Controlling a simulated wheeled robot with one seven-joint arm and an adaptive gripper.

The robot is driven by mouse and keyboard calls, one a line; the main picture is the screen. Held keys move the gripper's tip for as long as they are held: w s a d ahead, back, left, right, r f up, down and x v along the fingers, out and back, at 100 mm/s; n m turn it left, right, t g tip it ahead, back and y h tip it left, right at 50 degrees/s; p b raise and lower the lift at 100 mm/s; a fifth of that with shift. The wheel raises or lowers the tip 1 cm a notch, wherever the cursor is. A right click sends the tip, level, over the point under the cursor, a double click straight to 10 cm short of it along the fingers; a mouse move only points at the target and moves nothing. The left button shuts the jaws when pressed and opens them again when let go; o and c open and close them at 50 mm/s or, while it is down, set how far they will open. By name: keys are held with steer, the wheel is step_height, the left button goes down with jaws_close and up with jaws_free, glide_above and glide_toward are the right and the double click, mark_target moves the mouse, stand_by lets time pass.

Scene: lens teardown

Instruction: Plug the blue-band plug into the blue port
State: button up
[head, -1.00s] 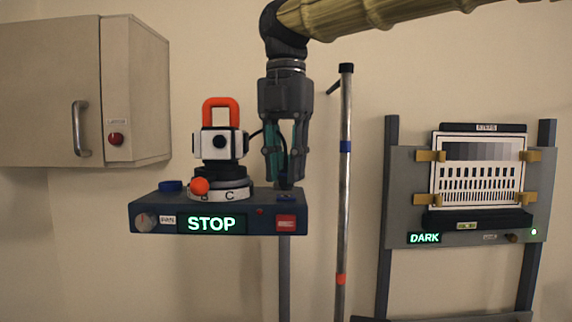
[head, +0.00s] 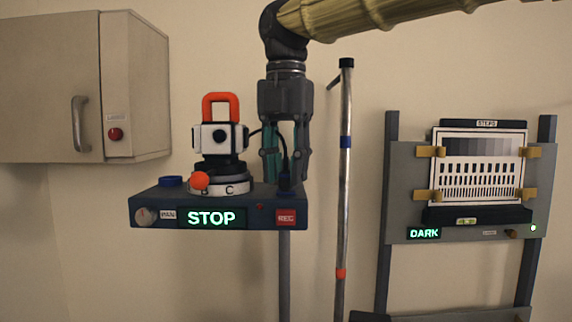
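My gripper (head: 286,178) points straight down over the right end of the dark blue console (head: 160,199). Its two teal-padded fingers stand apart, one on each side of a dark cable and plug (head: 284,182). They appear clear of the plug. The plug stands upright at the console top near its right end, with the cable rising from it and looping left to the white-and-black device with an orange handle (head: 220,138). A blue piece shows at the plug's foot; I cannot tell whether it is the plug's band or the blue port. How deep the plug sits is too small to tell.
The console bears a blue ring (head: 171,181), an orange ball (head: 200,180), a lit STOP display (head: 211,218) and a red REC button (head: 286,217). A banded pole (head: 345,170) stands close right of my gripper. A chart panel (head: 400,170) stands farther right; a cabinet (head: 50,90) hangs left.

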steer(key=shift+o, duration=0.7)
steer(key=shift+r, duration=0.15)
step_height(320, 180, up, 12)
